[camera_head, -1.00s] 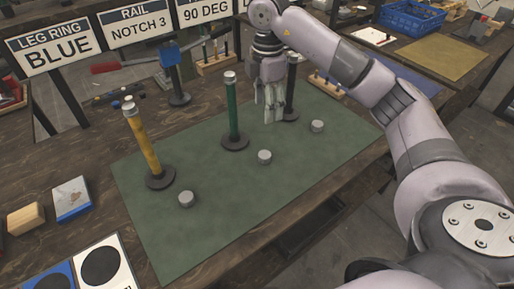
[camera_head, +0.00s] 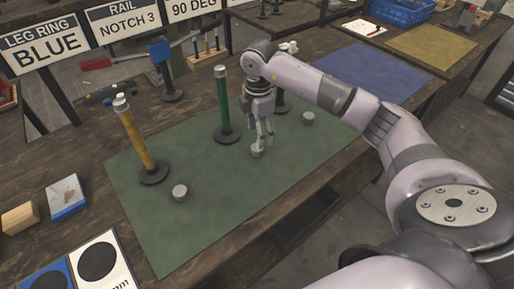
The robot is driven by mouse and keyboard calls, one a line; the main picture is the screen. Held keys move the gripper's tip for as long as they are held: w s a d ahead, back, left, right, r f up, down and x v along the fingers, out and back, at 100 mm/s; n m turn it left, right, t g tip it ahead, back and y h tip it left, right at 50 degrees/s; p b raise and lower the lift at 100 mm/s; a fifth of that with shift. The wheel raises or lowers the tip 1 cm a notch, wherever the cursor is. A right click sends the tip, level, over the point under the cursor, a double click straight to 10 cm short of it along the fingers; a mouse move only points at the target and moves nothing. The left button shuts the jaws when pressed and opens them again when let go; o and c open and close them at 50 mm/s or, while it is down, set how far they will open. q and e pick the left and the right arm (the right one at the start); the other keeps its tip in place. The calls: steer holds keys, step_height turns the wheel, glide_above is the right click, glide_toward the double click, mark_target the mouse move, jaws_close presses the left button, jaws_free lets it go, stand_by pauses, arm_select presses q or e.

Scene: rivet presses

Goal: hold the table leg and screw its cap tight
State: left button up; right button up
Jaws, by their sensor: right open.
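Three upright legs on round dark bases stand on the green mat (camera_head: 200,230): a yellow leg (camera_head: 136,138), a green leg (camera_head: 223,108) and a dark leg (camera_head: 280,100), partly hidden by my right arm. The yellow and green legs have pale grey tops. Small grey caps lie on the mat: a left cap (camera_head: 180,192), a middle cap (camera_head: 256,153) and a right cap (camera_head: 308,118). My right gripper (camera_head: 263,146) points down, open, with its fingertips low at the middle cap, partly hiding it. I cannot tell whether they touch it. My left gripper is not in view.
Signs (camera_head: 122,23) reading "LEG RING BLUE", "RAIL NOTCH 3" and "90 DEG" stand behind the mat. A blue-topped post (camera_head: 161,50) stands at the back. A wooden block (camera_head: 20,217) and a blue-and-white box (camera_head: 66,198) lie at the left. The mat's front is clear.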

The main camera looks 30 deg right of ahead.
mark_target(257, 150)
steer(key=shift+f+p, duration=0.5)
steer(key=shift+f, duration=2.35)
steer(key=c, duration=0.8)
